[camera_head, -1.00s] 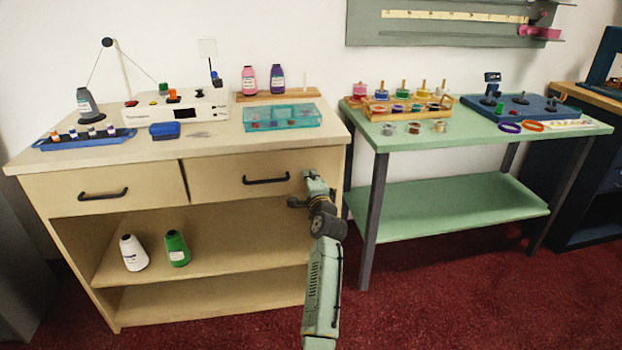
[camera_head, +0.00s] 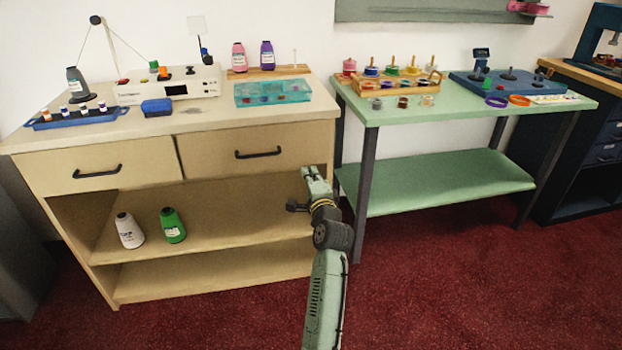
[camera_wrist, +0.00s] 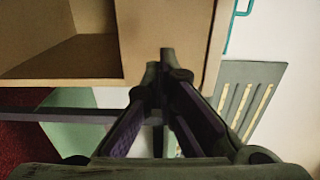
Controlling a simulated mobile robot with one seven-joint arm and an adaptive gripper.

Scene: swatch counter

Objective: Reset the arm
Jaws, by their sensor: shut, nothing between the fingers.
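My gripper (camera_head: 313,174) is shut and empty at the end of my raised arm. In the head view it shows in front of the right end of the beige counter (camera_head: 225,121), below the level of its top. In the wrist view its fingers (camera_wrist: 165,66) meet at the tips, with the counter's wooden side and open shelf space behind them. I cannot tell the exact gap between the fingers and the counter.
The counter has two closed drawers with black handles (camera_head: 258,153). White (camera_head: 129,231) and green (camera_head: 173,226) thread cones stand on its shelf. A green table (camera_head: 440,188) with spools and trays is to the right. Red carpet (camera_head: 450,290) in front is clear.

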